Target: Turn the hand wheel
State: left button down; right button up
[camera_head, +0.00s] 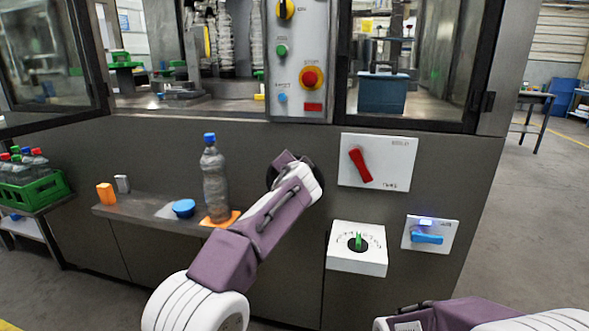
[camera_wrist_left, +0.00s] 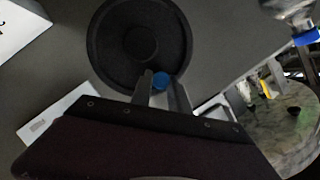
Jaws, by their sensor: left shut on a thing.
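The hand wheel is a black round disc with a raised rim (camera_wrist_left: 108,62), in the upper middle of the left wrist view. A small blue knob (camera_wrist_left: 161,80) sits near its rim. My left gripper (camera_wrist_left: 162,88) is shut on this knob, one grey finger on each side. In the head view the wheel (camera_head: 318,172) is on the machine's front panel, mostly hidden behind my left gripper and wrist. Part of my right arm (camera_head: 440,314) is low at the bottom right of the head view, and its finger opening does not show clearly.
Right of the wheel are a red switch handle (camera_head: 360,165), a white dial box with a green pointer (camera_head: 357,242) and a blue lever (camera_head: 427,238). Left of it a shelf (camera_head: 150,216) holds a bottle (camera_head: 215,180), a blue cap (camera_head: 183,208) and small blocks.

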pick_arm(q)
jog(key=shift+w+a+f, duration=0.1)
jog(key=shift+a+f, duration=0.15)
jog(key=shift+a, duration=0.1)
jog(key=c, duration=1.5)
grip_release()
jog(key=shift+a, duration=0.1)
jog(key=shift+o, duration=1.2)
jog(key=shift+w+a, duration=0.15)
jog(key=shift+a, duration=0.05)
jog(key=shift+d+r, duration=0.1)
jog(key=shift+d, duration=0.05)
jog(key=b+v, duration=0.2)
jog(key=v, duration=0.7)
